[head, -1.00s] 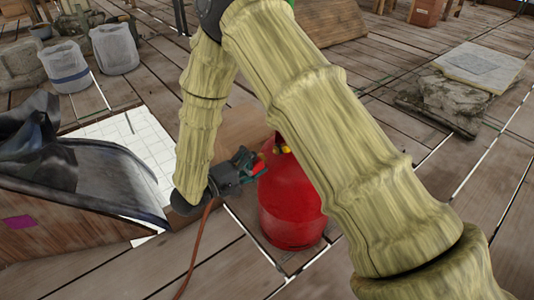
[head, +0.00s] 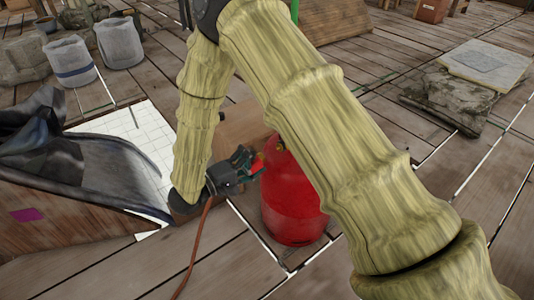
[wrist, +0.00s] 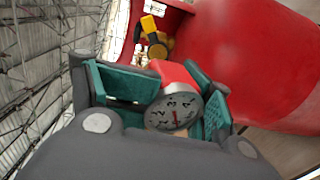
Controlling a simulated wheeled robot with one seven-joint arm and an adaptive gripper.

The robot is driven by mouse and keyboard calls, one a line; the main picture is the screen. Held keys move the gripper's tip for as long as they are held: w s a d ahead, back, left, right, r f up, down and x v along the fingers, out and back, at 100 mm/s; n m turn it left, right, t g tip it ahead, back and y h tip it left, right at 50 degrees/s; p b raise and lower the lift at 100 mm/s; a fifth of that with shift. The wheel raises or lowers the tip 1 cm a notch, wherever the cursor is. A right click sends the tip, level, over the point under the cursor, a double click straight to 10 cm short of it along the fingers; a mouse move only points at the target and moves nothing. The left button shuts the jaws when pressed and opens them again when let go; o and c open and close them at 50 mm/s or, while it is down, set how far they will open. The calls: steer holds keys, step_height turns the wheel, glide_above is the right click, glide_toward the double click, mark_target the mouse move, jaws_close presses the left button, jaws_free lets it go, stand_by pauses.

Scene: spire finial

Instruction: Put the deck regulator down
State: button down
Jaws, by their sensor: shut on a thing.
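The deck regulator (wrist: 173,110) is a small red body with a round dial gauge, seen in the wrist view between the teal finger pads. My gripper (wrist: 172,100) is shut on it. In the head view my gripper (head: 247,166) is low, just left of a red gas cylinder (head: 293,205), and a bit of the regulator's red shows at the fingertips. The cylinder stands upright on the planks. Its black and yellow valve (wrist: 152,35) shows beyond the regulator in the wrist view. I cannot tell whether the regulator touches the cylinder.
An orange hose (head: 194,245) hangs from near my gripper to the floor. A white gridded sheet (head: 150,140) and a dark cloth-like heap on a wooden box (head: 70,235) lie left. Buckets (head: 120,43) stand behind. Stone slabs (head: 450,95) lie right. Bare planks are free in front.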

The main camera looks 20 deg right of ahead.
stand_by(0.3)
steer(key=w+d+r+n+t+y+p, duration=0.15)
steer(key=r+n+t+y+p, duration=0.35)
steer(key=r+p, duration=0.65)
steer(key=w+r+n+t+y+p, duration=0.35)
steer(key=r+y+p, duration=0.35)
steer(key=p, duration=0.7)
steer(key=w+d+r+n+t+y+p, duration=0.1)
steer(key=w+r+n+t+y+p, duration=0.15)
steer(key=r+n+y+p, duration=0.6)
steer(key=s+r+m+h+p, duration=0.3)
steer(key=s+r+p, duration=0.1)
steer(key=s+p, duration=0.1)
steer(key=shift+s+a+r+t, duration=0.15)
steer(key=shift+s+r+t, duration=0.25)
steer(key=shift+s, duration=0.45)
steer(key=shift+h, duration=0.25)
